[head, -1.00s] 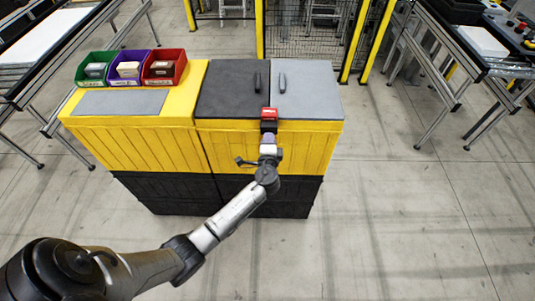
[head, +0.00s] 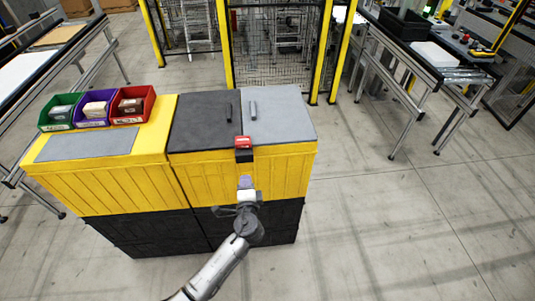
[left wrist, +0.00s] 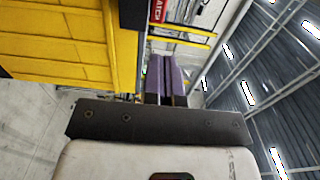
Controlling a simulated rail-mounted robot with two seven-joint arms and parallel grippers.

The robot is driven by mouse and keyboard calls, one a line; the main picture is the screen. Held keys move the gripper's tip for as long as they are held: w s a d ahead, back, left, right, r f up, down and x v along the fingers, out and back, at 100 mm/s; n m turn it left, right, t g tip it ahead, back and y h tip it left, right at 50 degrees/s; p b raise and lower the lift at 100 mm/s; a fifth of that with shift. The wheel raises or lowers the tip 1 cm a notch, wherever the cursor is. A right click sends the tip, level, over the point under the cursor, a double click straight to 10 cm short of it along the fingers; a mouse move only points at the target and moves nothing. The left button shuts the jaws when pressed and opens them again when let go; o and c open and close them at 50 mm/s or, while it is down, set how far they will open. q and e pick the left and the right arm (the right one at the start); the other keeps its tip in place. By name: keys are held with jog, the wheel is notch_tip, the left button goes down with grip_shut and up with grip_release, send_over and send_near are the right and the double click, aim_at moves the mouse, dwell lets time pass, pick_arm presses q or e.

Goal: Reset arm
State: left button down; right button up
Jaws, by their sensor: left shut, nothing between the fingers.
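My left gripper (head: 246,182) is shut and empty, in front of the yellow front face of the cabinet (head: 285,178). It is below the red and black latch (head: 243,143) in the head view, with a visible gap between them. In the left wrist view its purple fingers (left wrist: 166,78) lie together with nothing held. My right gripper is in neither view.
The cabinet has two closed grey lids (head: 275,115). Green (head: 58,112), purple (head: 95,108) and red (head: 132,104) bins with items stand on its left part. Workbenches flank both sides. A yellow-posted fence (head: 280,50) stands behind. Floor (head: 380,230) at right is clear.

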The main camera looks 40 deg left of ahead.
pick_arm(q)
jog(key=s+d+n+g+h, duration=0.7)
jog(key=s+d+h, duration=0.5)
jog(key=s, duration=0.4)
jog(key=s+d+f+g, duration=0.1)
jog(key=s+d+f, duration=0.15)
jog(key=s, duration=0.55)
jog(key=s+d+f+g, duration=0.1)
jog(key=s+f+g, duration=0.1)
jog(key=s+f, duration=0.35)
jog(key=w+p+v, duration=0.2)
jog(key=p+v, duration=1.2)
jog(key=v, duration=0.1)
jog(key=shift+w+a+r, duration=0.15)
jog(key=shift+a+r, duration=0.1)
jog(key=shift+r, duration=0.5)
